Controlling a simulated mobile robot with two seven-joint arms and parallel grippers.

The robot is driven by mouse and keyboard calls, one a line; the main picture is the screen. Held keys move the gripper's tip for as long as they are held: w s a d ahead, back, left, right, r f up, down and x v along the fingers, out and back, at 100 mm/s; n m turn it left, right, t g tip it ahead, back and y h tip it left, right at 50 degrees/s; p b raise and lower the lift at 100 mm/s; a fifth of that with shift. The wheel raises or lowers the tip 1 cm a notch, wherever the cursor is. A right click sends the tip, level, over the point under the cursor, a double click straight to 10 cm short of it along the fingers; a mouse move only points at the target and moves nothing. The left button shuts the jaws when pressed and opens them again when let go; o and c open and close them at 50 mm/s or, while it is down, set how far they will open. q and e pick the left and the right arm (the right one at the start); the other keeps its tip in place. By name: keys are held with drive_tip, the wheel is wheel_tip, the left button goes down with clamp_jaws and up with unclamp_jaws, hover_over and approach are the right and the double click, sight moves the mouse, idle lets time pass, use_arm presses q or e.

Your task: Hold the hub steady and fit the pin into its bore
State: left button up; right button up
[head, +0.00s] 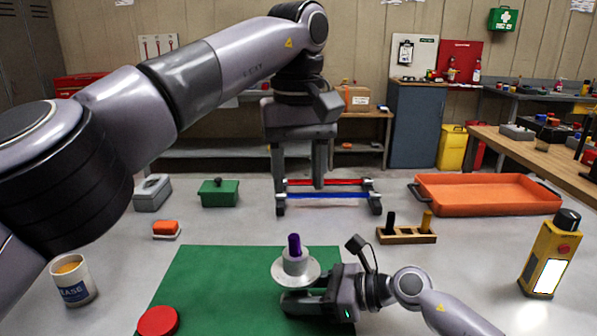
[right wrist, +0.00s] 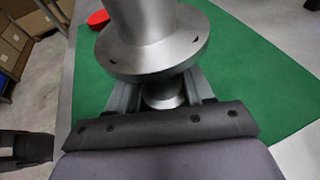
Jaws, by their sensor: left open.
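The grey flanged hub (head: 296,269) stands upright over the green mat in the head view. A purple pin (head: 294,245) sticks up from the top of its bore; how deep it sits cannot be told. My right gripper (head: 288,303) is low at the hub. In the right wrist view its fingers (right wrist: 163,96) close on the narrow lower part of the hub (right wrist: 150,62), below the flange. My left gripper (head: 300,198) is open and empty, above and behind the pin, with its fingers pointing down. The pin is out of the right wrist view.
A rack with red and blue bars (head: 325,196) stands behind the left fingers. A wooden block (head: 408,237) holds black and yellow pegs.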

drive_tip(key=shift+o, duration=1.4)
drive_tip(key=shift+f, duration=0.1)
